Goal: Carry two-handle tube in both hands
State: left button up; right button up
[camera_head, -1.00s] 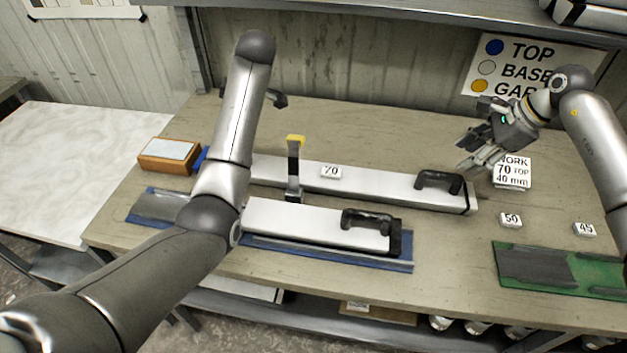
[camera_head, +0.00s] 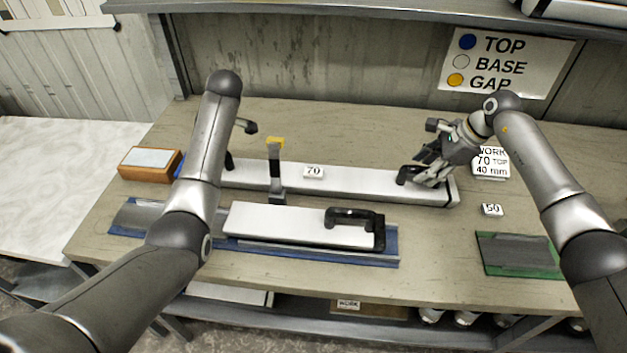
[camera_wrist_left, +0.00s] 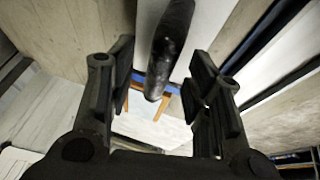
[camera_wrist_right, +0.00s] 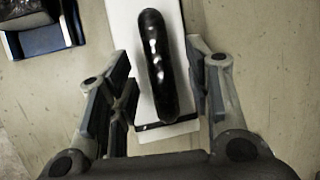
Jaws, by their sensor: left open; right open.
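The two-handle tube (camera_head: 350,181) is a long white bar tagged 70, lying along the back of the bench. Its right black handle (camera_head: 407,174) is partly behind my right gripper (camera_head: 428,172), which is at that end. In the right wrist view this handle (camera_wrist_right: 157,60) stands between the open fingers, with gaps on both sides. My left gripper is mostly hidden behind my left arm in the head view. In the left wrist view, my left gripper (camera_wrist_left: 162,85) is open and the left handle (camera_wrist_left: 170,45) reaches between its fingers. Neither gripper is closed on its handle.
A shorter white bar (camera_head: 290,225) with a black handle lies in a blue tray (camera_head: 385,258) in front. An upright post with a yellow top (camera_head: 275,160) stands before the tube. A wooden box (camera_head: 150,172) is left, a green tray (camera_head: 515,268) right. A shelf (camera_head: 350,15) overhangs.

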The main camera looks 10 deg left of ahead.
pick_arm(q)
jog(key=shift+x, duration=1.2)
pick_arm(e)
jog(key=shift+x, duration=1.15)
pick_arm(q)
jog(key=shift+r, duration=0.1)
pick_arm(e)
jog(key=shift+r, duration=0.1)
pick_arm(q)
jog(key=shift+c, duration=0.6)
pick_arm(e)
jog(key=shift+c, duration=0.6)
pick_arm(q)
grip_shut()
pick_arm(e)
grip_shut()
